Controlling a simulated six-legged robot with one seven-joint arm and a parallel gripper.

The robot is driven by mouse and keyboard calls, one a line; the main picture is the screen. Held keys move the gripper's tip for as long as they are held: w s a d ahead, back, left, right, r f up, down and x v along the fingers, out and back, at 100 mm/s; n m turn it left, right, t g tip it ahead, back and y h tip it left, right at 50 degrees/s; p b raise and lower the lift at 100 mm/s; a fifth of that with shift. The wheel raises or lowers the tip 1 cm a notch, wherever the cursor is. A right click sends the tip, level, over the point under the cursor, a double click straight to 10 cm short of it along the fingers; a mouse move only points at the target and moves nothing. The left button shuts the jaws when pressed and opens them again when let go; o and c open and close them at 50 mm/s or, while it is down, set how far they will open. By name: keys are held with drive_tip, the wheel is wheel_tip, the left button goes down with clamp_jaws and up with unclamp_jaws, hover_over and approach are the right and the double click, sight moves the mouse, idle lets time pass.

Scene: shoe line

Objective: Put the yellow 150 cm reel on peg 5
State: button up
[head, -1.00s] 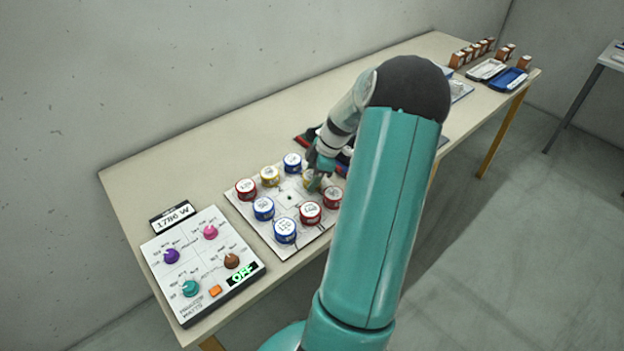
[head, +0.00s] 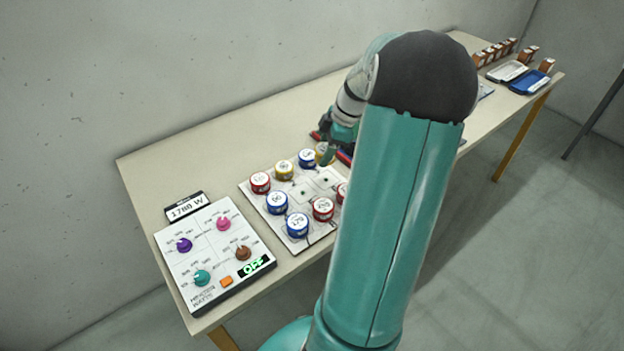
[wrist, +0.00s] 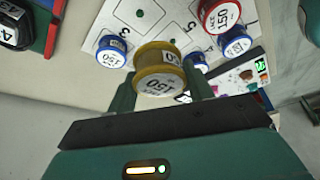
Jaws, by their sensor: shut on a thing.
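My gripper (wrist: 163,100) is shut on a yellow reel (wrist: 160,62) whose label reads 150, in the wrist view. It holds the reel above the white peg board (wrist: 110,22). In the head view the yellow reel (head: 322,152) shows partly behind my gripper (head: 335,146), above the board's far right part. The board (head: 252,192) carries several red, blue and yellow reels. A bare peg spot (head: 303,179) shows near its middle. Another yellow reel (head: 284,170) sits at the back. My arm hides the board's right side.
A control panel (head: 200,240) with coloured knobs and an OFF display stands left of the board, with a 1780 W sign (head: 186,207) behind it. Blue trays (head: 529,82) and brown blocks lie at the far right. Bare table (head: 215,140) lies behind the board.

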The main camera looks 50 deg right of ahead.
drive_tip(key=s+a+r, duration=0.2)
drive_tip(key=s+a, duration=0.2)
drive_tip(key=a, duration=0.4)
drive_tip(key=s+a+r, duration=0.2)
drive_tip(key=s+a, duration=0.2)
drive_tip(key=a, duration=0.3)
hover_over(298, 194)
drive_tip(key=s, duration=0.1)
drive_tip(key=f, duration=0.9)
drive_tip(key=shift+s+d+f, duration=0.1)
drive_tip(key=shift+d+f, duration=0.4)
drive_tip(key=shift+f, duration=1.7)
drive_tip(key=shift+f, duration=0.5)
drive_tip(key=o, duration=1)
drive_tip(key=shift+c, duration=0.2)
